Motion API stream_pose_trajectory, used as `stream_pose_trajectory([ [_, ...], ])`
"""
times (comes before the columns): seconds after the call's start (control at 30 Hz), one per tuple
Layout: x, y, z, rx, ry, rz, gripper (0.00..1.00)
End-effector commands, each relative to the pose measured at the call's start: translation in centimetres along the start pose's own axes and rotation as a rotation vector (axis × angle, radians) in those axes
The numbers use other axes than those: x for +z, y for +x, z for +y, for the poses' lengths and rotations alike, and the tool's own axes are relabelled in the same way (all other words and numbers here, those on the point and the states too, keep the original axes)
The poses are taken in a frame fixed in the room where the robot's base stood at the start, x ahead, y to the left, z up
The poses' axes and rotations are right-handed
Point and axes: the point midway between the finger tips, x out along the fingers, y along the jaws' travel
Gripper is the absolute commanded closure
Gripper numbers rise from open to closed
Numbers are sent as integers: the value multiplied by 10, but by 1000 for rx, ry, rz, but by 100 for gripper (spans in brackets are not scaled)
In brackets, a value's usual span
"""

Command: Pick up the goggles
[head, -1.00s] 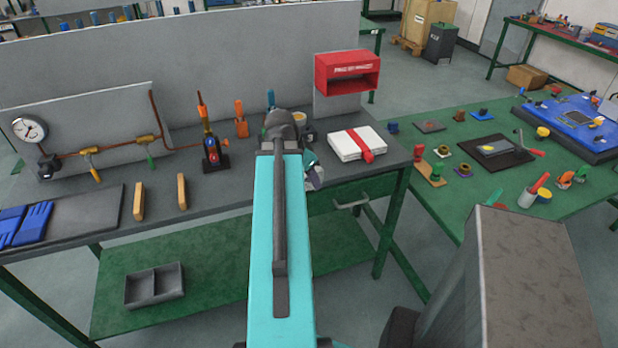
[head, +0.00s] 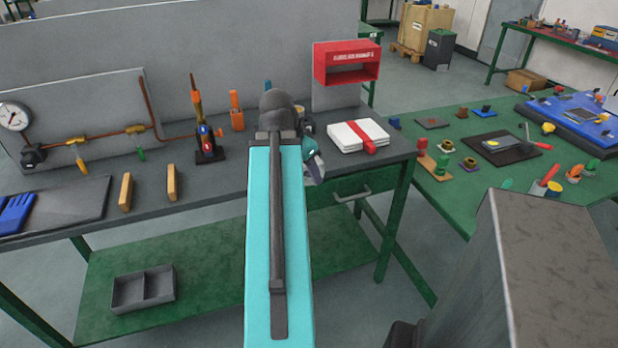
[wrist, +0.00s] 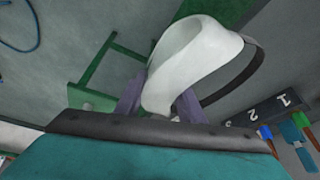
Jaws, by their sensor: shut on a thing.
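The goggles (wrist: 195,62) show large in the wrist view, with a pale, translucent lens and a dark strap (wrist: 240,82) curving behind on the right. My gripper (wrist: 158,98) is shut on them, with a purple-grey finger on each side of the lens. In the head view my teal arm reaches out over the front of the grey bench, and a small pale part of the goggles (head: 315,169) shows just right of the arm's far end. The arm hides most of the gripper there.
A torch on a stand (head: 206,140) and two yellow-orange blocks (head: 126,192) are to the left. A green table (head: 440,205) stands on the right.

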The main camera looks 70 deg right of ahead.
Motion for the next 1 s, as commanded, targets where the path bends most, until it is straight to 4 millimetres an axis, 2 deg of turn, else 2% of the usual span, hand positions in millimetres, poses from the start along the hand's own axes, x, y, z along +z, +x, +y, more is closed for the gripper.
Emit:
stream_pose_trajectory([
  [0.5, 9, -3, 13, 0, 1, 0, 88],
  [1.0, 9, -5, 14, 0, 0, 0, 88],
])
